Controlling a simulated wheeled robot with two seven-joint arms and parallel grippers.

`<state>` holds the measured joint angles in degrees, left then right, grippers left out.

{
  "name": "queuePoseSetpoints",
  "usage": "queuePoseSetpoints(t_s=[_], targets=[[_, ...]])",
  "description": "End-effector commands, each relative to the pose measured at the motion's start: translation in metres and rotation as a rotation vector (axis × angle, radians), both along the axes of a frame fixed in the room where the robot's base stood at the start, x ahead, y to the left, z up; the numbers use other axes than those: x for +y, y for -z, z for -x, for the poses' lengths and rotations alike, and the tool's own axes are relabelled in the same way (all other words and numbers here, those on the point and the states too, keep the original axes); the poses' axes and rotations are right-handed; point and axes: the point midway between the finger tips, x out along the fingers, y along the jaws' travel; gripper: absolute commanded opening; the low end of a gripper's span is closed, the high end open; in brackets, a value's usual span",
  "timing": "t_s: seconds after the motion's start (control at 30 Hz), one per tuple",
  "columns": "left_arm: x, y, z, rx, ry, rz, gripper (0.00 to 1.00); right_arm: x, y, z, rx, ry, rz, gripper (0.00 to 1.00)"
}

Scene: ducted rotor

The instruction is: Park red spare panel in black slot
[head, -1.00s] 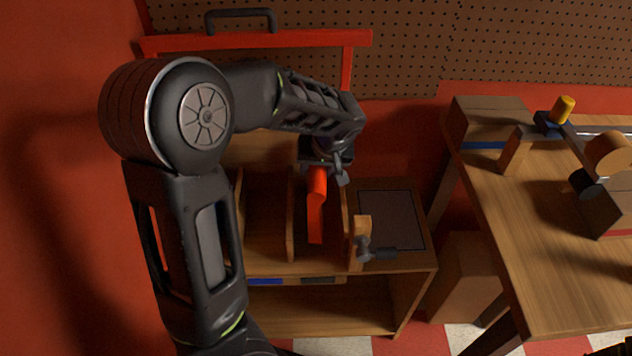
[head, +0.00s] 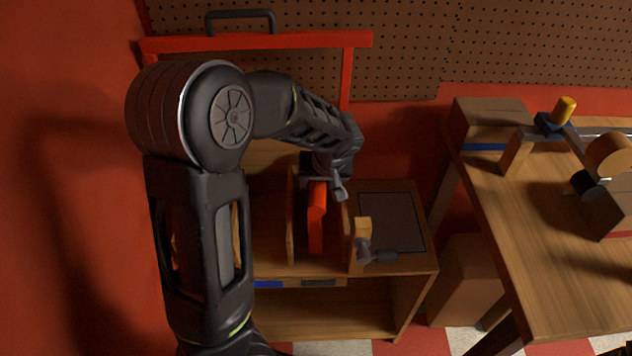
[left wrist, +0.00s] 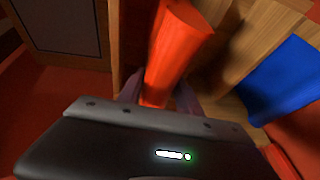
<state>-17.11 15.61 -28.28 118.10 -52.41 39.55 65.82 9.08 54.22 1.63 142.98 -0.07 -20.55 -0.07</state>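The red spare panel (head: 316,222) stands on edge between two wooden dividers of the rack, in the bay behind the black marker (head: 320,282) on the front edge. My left gripper (head: 322,184) is over the panel's back upper part, with its fingers around it. In the left wrist view the red panel (left wrist: 170,50) rises between the fingers of the left gripper (left wrist: 158,92). Whether the panel's bottom touches the rack floor is hidden. My right gripper is not in view.
A blue marker (head: 268,284) is on the front edge of the bay to the left. A dark mat (head: 392,222) and a small clamp-like tool (head: 374,254) are right of the bay. A workbench (head: 550,270) stands farther right. A red rail (head: 300,41) crosses behind the arm.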

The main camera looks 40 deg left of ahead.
Motion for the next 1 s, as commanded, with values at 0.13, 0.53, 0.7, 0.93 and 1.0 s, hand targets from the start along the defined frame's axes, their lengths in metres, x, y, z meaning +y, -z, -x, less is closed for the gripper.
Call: queuePoseSetpoints(t_s=[0.13, 0.53, 0.7, 0.93, 1.0], targets=[[0.000, 0.000, 0.000, 0.000, 0.000, 0.000, 0.53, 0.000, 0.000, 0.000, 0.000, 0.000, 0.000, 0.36], [0.000, -0.001, 0.000, 0.000, 0.000, 0.000, 0.63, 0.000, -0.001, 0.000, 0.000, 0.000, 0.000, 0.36], [-0.003, -0.010, 0.001, -0.001, 0.001, 0.000, 0.63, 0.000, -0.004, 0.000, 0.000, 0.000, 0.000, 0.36], [-0.017, -0.047, 0.008, -0.005, 0.001, 0.002, 0.63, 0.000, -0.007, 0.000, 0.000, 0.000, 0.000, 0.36], [-0.023, -0.061, 0.011, -0.006, 0.002, 0.003, 0.63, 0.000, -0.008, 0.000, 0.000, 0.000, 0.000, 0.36]])
